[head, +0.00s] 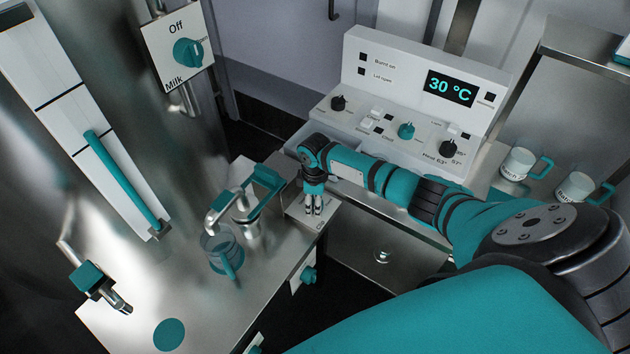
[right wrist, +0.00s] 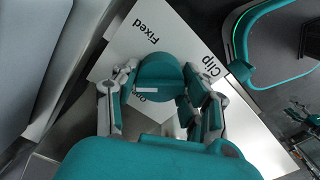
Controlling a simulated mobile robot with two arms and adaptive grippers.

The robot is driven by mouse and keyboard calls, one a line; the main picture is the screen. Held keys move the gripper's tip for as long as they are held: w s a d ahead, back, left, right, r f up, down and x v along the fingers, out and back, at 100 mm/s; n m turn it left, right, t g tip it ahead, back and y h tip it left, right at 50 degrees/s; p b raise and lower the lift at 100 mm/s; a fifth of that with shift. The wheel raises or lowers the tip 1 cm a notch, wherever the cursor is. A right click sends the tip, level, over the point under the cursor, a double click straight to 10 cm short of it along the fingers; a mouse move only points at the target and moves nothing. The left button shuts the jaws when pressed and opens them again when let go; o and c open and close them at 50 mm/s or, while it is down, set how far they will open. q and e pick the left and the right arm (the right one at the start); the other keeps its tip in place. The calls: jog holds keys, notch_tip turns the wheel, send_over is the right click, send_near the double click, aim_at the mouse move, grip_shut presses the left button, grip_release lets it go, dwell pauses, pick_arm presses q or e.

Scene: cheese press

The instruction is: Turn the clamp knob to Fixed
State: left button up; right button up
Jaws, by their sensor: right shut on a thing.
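The clamp knob (right wrist: 160,70) is a round teal knob on a white plate (right wrist: 118,62) in the right wrist view. The plate reads "Fixed" at the top and "Clip" to the right, with a partly hidden label below the knob. The knob's white mark is on its lower side, by that hidden label, away from "Fixed". My right gripper (right wrist: 160,98) is shut on the knob, with a finger on each side. In the head view my right gripper (head: 313,207) points down at the plate and hides the knob. My left gripper is not in view.
A metal tap and a clear teal-handled jug (head: 222,252) stand just left of my right gripper. A control panel (head: 425,85) reading 30 °C is behind my right arm. Two white mugs (head: 517,163) stand at the right. A milk valve plate (head: 177,50) is at the upper left.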

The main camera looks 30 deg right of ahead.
jog(key=m+p, duration=0.2)
jog(key=m, duration=0.1)
jog(key=shift+r+m, duration=0.15)
jog(key=shift+m, duration=0.25)
jog(key=m+p, duration=0.2)
jog(key=m, duration=0.1)
jog(key=shift+m+p, duration=0.3)
jog(key=m+p, duration=0.1)
jog(key=m, duration=0.2)
jog(key=shift+m+p, duration=0.3)
jog(key=shift+p, duration=0.05)
jog(key=shift+w+m+p, duration=0.1)
jog(key=shift+m+p, duration=0.4)
jog(key=shift+m, duration=1)
jog(key=o, duration=1.2)
notch_tip(320, 180, up, 12)
jog(key=shift+f, duration=0.1)
